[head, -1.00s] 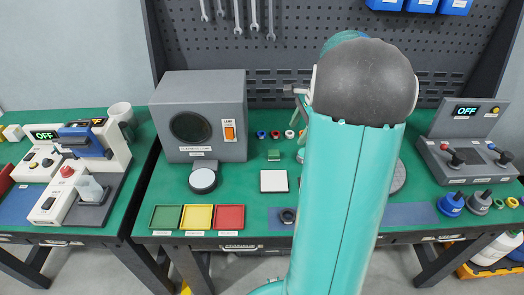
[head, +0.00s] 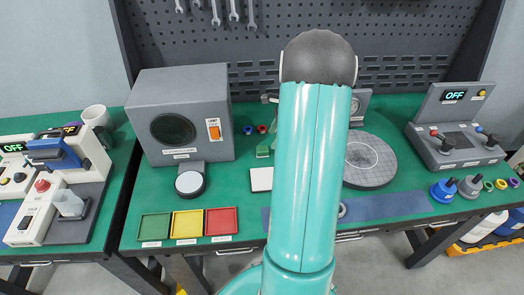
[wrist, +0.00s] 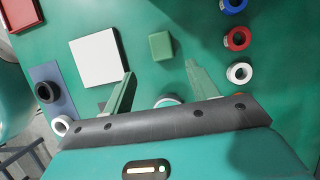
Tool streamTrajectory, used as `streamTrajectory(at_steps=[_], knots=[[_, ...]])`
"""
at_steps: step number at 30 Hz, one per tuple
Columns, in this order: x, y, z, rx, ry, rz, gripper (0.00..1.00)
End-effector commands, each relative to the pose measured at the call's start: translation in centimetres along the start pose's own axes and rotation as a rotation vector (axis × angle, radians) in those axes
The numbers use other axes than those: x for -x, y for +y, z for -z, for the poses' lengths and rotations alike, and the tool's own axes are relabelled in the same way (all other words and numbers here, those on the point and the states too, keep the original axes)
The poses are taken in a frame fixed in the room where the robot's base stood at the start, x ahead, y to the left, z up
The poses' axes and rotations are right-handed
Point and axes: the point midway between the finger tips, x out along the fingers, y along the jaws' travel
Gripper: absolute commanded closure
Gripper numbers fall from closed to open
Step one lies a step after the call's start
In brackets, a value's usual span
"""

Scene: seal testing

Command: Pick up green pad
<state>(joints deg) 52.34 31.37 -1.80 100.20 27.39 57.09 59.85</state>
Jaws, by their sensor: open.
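The green pad (wrist: 160,45) is a small square block lying on the green bench top in the wrist view. It also shows in the head view (head: 263,151), just left of my arm. My gripper (wrist: 160,70) is open and empty. Its two green fingers point toward the pad, one to each side of its line, with the pad a little beyond the fingertips. In the head view my arm hides most of the gripper.
A white square plate (wrist: 95,58) lies left of the pad. A blue ring (wrist: 234,5), a red ring (wrist: 237,38) and a white ring (wrist: 239,73) lie to the right. A grey box with a round window (head: 180,115) stands left in the head view.

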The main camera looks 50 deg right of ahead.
Motion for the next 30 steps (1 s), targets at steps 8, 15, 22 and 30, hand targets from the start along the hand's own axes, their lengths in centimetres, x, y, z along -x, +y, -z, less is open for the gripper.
streamTrajectory(at_steps=[8, 15, 22, 30], knots=[[-2.7, -0.1, -0.7, 0.007, -0.003, -0.005, 0.42], [-6.3, -0.3, -1.1, 0.007, -0.002, -0.005, 0.42], [-6.8, -0.4, -1.2, 0.008, -0.002, -0.003, 0.42], [-6.8, -0.4, -1.2, 0.008, -0.002, -0.003, 0.81]])
